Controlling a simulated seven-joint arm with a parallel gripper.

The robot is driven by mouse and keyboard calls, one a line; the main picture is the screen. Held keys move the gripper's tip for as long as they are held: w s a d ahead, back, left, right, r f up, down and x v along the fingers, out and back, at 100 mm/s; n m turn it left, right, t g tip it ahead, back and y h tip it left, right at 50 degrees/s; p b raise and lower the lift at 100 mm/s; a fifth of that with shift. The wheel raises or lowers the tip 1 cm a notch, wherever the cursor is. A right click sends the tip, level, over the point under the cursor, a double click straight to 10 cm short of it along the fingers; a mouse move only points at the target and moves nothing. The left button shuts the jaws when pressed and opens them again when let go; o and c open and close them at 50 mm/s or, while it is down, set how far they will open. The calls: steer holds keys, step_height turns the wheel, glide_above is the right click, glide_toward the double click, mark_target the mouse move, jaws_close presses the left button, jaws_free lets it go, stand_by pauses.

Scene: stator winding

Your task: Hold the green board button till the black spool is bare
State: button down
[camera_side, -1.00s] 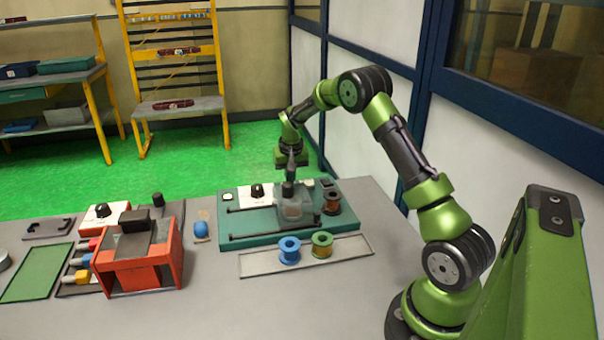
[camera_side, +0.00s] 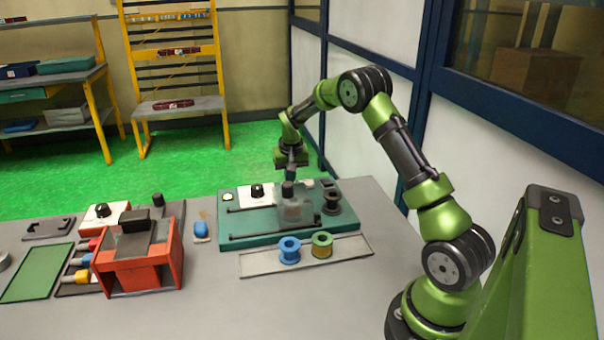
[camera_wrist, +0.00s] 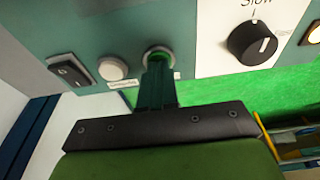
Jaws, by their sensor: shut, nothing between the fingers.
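The teal winding board (camera_side: 240,240) stands on the table in the side view. The black spool (camera_side: 331,203) at its right end looks dark all over, with no copper colour showing on it. My gripper (camera_side: 291,168) is upright above the back of the board, its fingers shut and empty. In the wrist view, the tips of my shut gripper (camera_wrist: 158,70) are at the green button (camera_wrist: 158,51) and partly cover it. The button's ring and a green edge show around the tips. The button is hidden in the side view.
A speed knob (camera_wrist: 252,41), a white button (camera_wrist: 112,68) and a black rocker switch (camera_wrist: 70,70) flank the green button. A blue spool (camera_side: 289,251) and an olive spool (camera_side: 322,245) stand in the front tray (camera_side: 255,268). A red machine (camera_side: 137,272) stands left.

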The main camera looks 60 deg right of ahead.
step_height(320, 180, up, 7)
stand_by(0.8)
steer(key=s+a+r+n+t+y, duration=0.1)
steer(key=s+a+r+t, duration=0.1)
steer(key=s+a+r, duration=0.45)
steer(key=s+a+r+n+t+y, duration=0.1)
steer(key=s+a+r, duration=0.2)
steer(key=a+r, duration=0.6)
steer(key=s+a+f+n+t+y, duration=0.1)
steer(key=s+a+f+n+t, duration=0.1)
steer(key=s+a, duration=1.1)
steer(key=shift+s+a+f+n+t+y, duration=0.25)
steer(key=shift+s+n, duration=0.25)
steer(key=shift+s, duration=0.65)
